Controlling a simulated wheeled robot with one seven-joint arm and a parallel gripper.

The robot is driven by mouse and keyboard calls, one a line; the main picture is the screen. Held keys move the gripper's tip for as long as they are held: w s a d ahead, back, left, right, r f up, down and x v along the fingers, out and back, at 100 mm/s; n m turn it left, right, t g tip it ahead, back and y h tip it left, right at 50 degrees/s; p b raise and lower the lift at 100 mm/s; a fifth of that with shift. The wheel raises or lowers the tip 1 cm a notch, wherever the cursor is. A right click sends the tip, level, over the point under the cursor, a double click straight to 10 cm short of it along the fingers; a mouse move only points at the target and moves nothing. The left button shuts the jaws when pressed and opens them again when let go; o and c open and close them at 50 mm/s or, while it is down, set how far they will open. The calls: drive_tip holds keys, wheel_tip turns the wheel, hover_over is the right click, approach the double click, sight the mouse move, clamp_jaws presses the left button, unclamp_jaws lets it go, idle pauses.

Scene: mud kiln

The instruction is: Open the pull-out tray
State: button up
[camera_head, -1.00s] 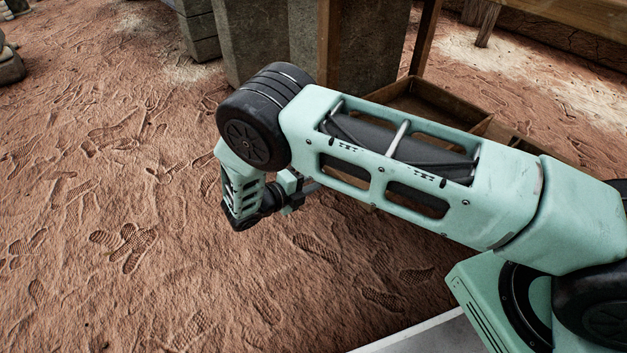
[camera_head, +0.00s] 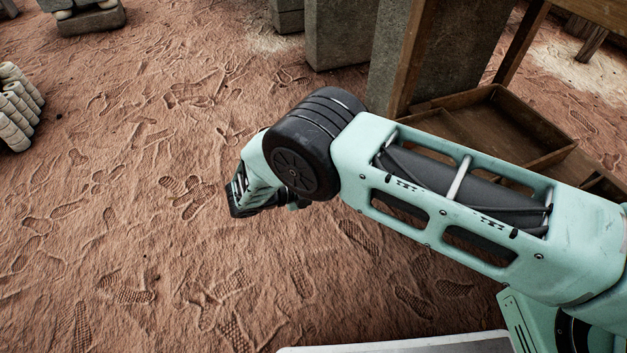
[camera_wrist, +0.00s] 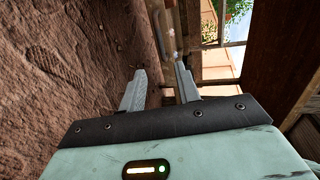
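The wooden tray (camera_head: 552,157) is at the right in the head view, low beside wooden posts. Its open top shows brown inner walls and a divider; my arm hides its near part. In the head view my wrist is left of the tray, over bare ground, with the fingers hidden. In the wrist view my gripper (camera_wrist: 160,70) has its two pale fingers apart with nothing between them, so it is open. It is apart from the tray in the head view. Dark wood (camera_wrist: 280,55) fills the right of the wrist view; I cannot tell which part it is.
Grey stone blocks (camera_head: 340,35) stand at the top, close to a wooden post (camera_head: 410,55). Pale rolled objects (camera_head: 18,110) lie at the left edge. A stone slab (camera_head: 92,20) is at the top left. Footprinted red ground (camera_head: 130,240) is free at left and centre.

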drive_tip(key=shift+v, duration=2.05)
drive_tip(key=s+d+r+m+g+y+p, duration=0.1)
drive_tip(key=s+d+r+m+g+y, duration=0.2)
drive_tip(key=r+m, duration=0.6)
drive_tip(key=s+d+r+m+g+y, duration=0.1)
drive_tip(key=s+r+m+g+y, duration=0.3)
drive_tip(key=s+r+m+y, duration=0.45)
drive_tip(key=s+d+r+m+t+y+p, duration=0.1)
drive_tip(key=s+d+r+m+y, duration=0.1)
drive_tip(key=s+d+r+m, duration=0.35)
drive_tip(key=s+d+r+m+y, duration=0.2)
drive_tip(key=s+r+m, duration=0.45)
drive_tip(key=m, duration=0.25)
wheel_tip(320, 180, up, 38)
drive_tip(key=s+p, duration=0.1)
drive_tip(key=p, duration=3.7)
drive_tip(key=shift+d+t, duration=0.3)
